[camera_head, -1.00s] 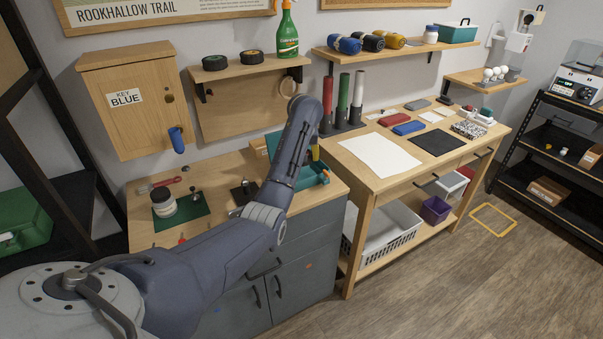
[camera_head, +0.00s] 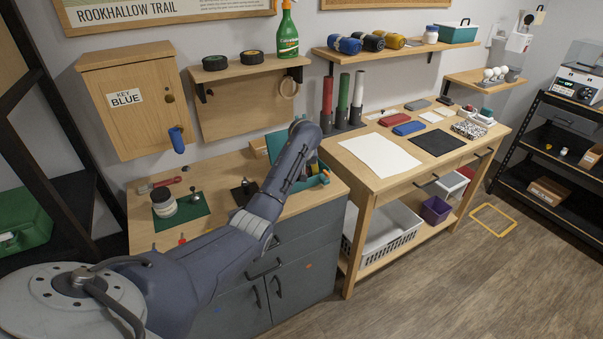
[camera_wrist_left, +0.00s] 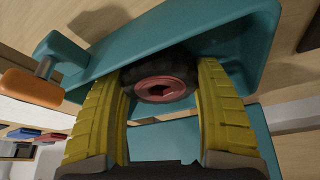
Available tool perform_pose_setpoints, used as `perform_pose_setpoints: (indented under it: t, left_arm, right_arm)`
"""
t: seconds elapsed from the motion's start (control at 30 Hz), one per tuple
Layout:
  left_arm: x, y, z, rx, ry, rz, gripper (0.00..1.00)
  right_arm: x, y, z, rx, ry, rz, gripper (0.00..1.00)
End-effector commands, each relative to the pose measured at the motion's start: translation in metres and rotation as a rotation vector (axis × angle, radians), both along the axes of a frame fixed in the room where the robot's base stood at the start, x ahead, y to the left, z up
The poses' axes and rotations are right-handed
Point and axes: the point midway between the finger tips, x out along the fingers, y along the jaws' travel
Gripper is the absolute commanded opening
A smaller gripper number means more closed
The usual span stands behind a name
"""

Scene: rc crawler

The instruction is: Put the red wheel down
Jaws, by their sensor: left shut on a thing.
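The red wheel, a black tyre with a red hub (camera_wrist_left: 165,90), is between the yellow fingers of my left gripper (camera_wrist_left: 163,80) in the left wrist view. The gripper is shut on it. Behind and around the wheel is a teal open box (camera_wrist_left: 258,50) with an orange latch (camera_wrist_left: 32,88); I cannot tell whether the wheel touches it. In the head view the teal box (camera_head: 318,181) sits on the grey cabinet's wooden top, and my left forearm hides most of the gripper and the wheel. My right gripper is not in view.
A workbench with white paper (camera_head: 379,155) is to the right. Two wheels (camera_head: 251,57) and a green spray bottle (camera_head: 287,35) are on the shelf above.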

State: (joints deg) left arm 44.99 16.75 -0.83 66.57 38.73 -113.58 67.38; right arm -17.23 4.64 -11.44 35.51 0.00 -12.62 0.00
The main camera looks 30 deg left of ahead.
Motion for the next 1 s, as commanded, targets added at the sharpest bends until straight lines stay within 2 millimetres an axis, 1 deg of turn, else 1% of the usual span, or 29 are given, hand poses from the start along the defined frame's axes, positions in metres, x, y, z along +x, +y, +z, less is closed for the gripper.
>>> perform_pose_setpoints:
  t: [0.27, 0.3, 0.37, 0.63, 0.77, 0.87, 1.0]
  left_arm:
    - [0.000, 0.000, -0.003, 0.000, 0.000, 0.001, 0.39]
    - [0.000, 0.000, -0.003, 0.000, 0.000, 0.001, 0.73]
    - [0.000, 0.000, -0.003, 0.000, 0.000, 0.001, 0.79]
    - [0.000, 0.000, -0.002, 0.000, 0.000, 0.000, 0.79]
    - [0.000, -0.001, 0.004, -0.002, -0.003, -0.001, 0.79]
    - [-0.002, -0.005, 0.013, -0.003, -0.004, -0.002, 0.79]
    - [-0.009, -0.010, 0.034, -0.004, -0.006, -0.002, 0.79]
  right_arm:
    - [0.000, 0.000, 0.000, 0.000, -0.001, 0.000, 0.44]
    - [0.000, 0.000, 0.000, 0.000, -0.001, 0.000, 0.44]
    - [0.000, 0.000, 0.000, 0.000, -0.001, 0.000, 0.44]
    - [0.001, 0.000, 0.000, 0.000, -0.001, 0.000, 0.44]
    - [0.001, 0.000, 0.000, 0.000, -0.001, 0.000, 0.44]
    - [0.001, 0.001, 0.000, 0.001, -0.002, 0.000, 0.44]
    - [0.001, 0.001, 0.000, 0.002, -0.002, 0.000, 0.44]
